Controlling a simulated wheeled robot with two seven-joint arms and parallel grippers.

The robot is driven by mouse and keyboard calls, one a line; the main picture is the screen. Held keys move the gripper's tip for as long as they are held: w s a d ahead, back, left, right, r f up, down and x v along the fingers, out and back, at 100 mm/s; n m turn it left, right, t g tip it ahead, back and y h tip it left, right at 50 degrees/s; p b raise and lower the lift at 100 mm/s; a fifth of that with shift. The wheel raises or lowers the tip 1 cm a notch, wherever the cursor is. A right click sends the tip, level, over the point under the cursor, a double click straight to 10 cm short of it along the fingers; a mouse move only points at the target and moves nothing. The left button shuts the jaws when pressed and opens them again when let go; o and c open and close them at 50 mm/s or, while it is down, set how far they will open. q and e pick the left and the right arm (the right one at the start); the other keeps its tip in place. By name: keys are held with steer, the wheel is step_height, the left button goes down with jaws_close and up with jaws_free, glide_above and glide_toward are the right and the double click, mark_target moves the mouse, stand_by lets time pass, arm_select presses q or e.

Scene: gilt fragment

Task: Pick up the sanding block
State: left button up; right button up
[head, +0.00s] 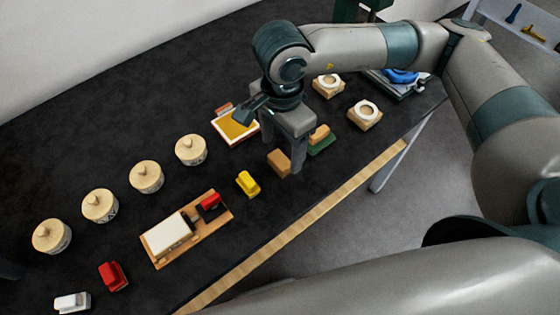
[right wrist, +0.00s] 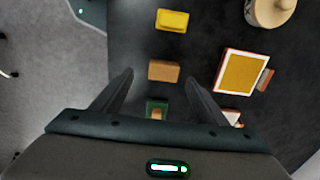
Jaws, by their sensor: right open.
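A plain tan-brown block (head: 279,162), which looks like the sanding block, lies on the dark tabletop. My right gripper (head: 282,154) is over it, pointing down, open and empty. In the right wrist view the block (right wrist: 163,71) shows between the tips of the two spread fingers (right wrist: 158,76). Whether the tips are at its height or above it I cannot tell. Another tan block (head: 319,132) rests on a green pad (head: 322,145) just right of the gripper. My left gripper is not in view.
A yellow block (head: 248,183) lies left of the gripper. A framed yellow panel (head: 235,126) lies behind it. Several lidded jars (head: 190,150) stand in a row. A wooden tray (head: 157,261) holds white and red items. The table's wooden front edge (head: 290,228) is close.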

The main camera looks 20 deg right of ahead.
mark_target(280, 159)
steer(key=shift+f, duration=0.1)
steer(key=f, duration=0.3)
steer(key=shift+w+f, duration=0.35)
steer(key=shift+f, duration=0.65)
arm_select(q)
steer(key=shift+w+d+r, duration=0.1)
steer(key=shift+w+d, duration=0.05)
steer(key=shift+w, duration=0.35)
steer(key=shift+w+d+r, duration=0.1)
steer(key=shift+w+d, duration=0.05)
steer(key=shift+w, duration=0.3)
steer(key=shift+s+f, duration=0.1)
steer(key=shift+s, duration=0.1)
arm_select(e)
steer(key=shift+c, duration=0.3)
steer(key=c, duration=1.1)
